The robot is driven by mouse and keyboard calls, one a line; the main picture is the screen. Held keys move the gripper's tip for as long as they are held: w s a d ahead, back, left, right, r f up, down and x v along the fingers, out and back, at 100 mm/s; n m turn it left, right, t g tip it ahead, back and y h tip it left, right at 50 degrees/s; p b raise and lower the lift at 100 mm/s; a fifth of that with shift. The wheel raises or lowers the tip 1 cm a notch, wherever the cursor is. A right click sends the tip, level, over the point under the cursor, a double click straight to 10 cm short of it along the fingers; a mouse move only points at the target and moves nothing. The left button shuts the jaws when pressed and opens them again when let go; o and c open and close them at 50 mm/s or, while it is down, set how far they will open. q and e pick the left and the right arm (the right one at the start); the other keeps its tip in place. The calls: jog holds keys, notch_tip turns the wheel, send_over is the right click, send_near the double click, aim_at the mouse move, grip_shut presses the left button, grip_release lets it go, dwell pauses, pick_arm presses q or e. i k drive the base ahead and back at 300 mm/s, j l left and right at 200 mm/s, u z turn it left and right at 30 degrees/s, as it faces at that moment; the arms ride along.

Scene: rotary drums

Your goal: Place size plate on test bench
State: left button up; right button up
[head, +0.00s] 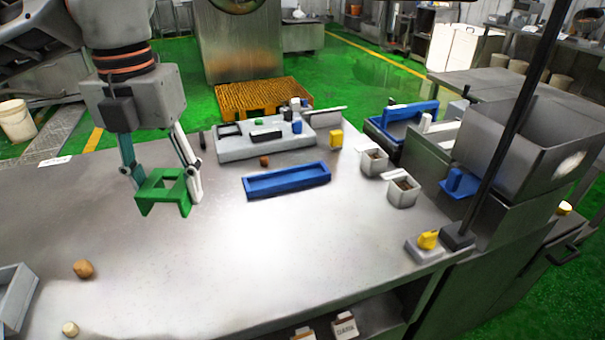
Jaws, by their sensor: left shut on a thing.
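A green plate-like piece with a square opening and short legs (182,183), likely the size plate, is at the left of the steel bench (250,240). My left gripper (166,192) comes down from the upper left and is shut on this green piece, one finger on each side. The piece is at or just above the bench top; I cannot tell whether it touches. My right gripper is not in view.
A blue tray (287,181) lies mid-bench, with a grey block of small parts (264,140) behind it. Small bins (402,191) and a dark pole (517,110) stand at the right. Brown lumps (83,268) lie at front left. The front middle is clear.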

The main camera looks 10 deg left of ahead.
aim_at(339, 237)
jog(key=i+l+u, duration=0.1)
jog(key=l, duration=0.3)
jog(key=i+l+u, duration=0.1)
jog(key=i+l, duration=0.15)
jog(key=l, duration=0.15)
jog(key=i+l+u, duration=0.15)
jog(key=l, duration=0.25)
jog(key=i+l+u, duration=0.1)
jog(key=l, duration=0.35)
